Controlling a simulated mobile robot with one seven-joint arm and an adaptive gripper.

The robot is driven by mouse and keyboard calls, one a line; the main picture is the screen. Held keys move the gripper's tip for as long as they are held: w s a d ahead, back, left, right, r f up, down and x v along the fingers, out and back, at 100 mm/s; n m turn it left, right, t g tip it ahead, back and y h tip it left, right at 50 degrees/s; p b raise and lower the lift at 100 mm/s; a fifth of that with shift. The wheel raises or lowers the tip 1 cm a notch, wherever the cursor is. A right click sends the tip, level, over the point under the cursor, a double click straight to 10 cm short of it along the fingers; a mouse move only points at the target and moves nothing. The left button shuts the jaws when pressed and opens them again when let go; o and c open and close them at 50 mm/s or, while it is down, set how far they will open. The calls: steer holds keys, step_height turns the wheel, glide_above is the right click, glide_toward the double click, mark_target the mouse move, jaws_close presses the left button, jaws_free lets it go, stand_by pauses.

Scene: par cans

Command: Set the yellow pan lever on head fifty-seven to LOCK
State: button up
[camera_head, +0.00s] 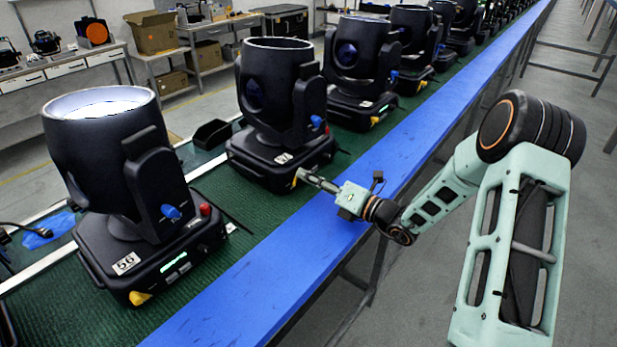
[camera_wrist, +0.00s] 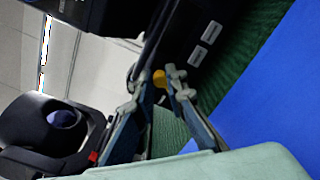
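The second moving head in the row (camera_head: 275,115) stands behind the one labelled 56; its own white label is too small to read surely. Its yellow lever (camera_head: 297,176) is at the near front corner of its base. My gripper (camera_head: 307,177) reaches this corner from the right. In the wrist view the yellow lever (camera_wrist: 159,78) shows between the two fingertips of my gripper (camera_wrist: 155,76), closer to the right one. The fingers are apart, and I cannot tell whether either touches it. The lever's LOCK marking is not readable.
Head 56 (camera_head: 130,190) stands at the front left, with its own yellow lever (camera_head: 139,298). More heads line the green bench top (camera_head: 215,270) toward the back. A blue strip (camera_head: 270,265) runs along the bench edge. A small black bin (camera_head: 212,134) sits behind the heads.

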steer(key=o, duration=0.5)
steer(key=shift+c, duration=0.2)
steer(key=v, duration=1)
steer(key=shift+s+d, duration=0.25)
steer(key=shift+d, duration=0.1)
steer(key=shift+s+d, duration=0.4)
steer(key=shift+d, duration=0.1)
steer(key=shift+f, duration=0.1)
